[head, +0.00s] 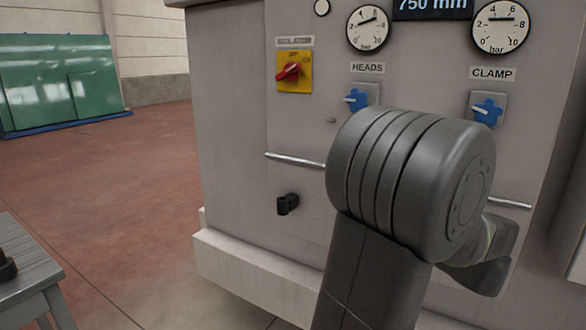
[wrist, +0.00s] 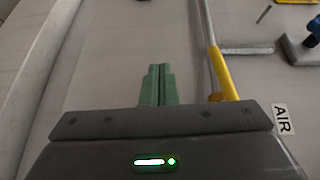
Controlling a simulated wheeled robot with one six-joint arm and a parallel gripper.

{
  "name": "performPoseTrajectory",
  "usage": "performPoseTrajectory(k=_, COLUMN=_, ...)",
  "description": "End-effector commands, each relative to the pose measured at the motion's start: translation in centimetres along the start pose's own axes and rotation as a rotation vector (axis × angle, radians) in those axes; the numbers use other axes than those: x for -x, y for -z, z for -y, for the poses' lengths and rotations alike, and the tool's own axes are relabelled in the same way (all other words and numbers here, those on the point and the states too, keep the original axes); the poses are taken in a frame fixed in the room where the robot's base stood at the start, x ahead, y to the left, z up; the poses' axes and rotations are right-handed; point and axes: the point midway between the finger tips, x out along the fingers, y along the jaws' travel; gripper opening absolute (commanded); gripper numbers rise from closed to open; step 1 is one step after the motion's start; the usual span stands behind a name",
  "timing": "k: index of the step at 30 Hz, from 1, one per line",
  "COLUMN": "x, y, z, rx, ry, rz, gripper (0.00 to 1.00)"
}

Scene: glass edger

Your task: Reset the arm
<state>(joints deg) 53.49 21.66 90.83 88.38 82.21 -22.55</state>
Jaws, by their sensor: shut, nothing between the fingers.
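My gripper (wrist: 159,72) shows in the wrist view with its two green fingers together and nothing between them. It points toward the light grey face of the machine (head: 300,230), and I cannot tell how far off it is. In the head view my dark grey arm stands in front of the right part of the machine's panel. It hides the gripper there and part of the panel below the gauges.
The panel carries a red-and-yellow switch (head: 291,71), blue HEADS (head: 357,99) and CLAMP (head: 487,110) knobs and a black handle (head: 287,204). A yellow lever (wrist: 222,72) is right of the fingers. A grey table (head: 30,270) stands lower left; the floor between is clear.

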Motion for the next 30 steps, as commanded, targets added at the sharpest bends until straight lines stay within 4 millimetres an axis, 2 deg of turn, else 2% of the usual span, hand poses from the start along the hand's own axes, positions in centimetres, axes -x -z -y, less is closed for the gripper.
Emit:
performPoseTrajectory(k=1, x=0.0, y=0.0, z=0.5, rx=0.004, ry=-0.022, rz=-0.001, gripper=0.0)
performPoseTrajectory(k=14, x=0.5, y=0.1, z=0.2, rx=0.063, ry=-0.22, rz=-0.019, gripper=0.0)
performPoseTrajectory(k=30, x=2.2, y=0.6, z=0.5, rx=0.175, ry=-0.462, rz=-0.026, gripper=0.0)
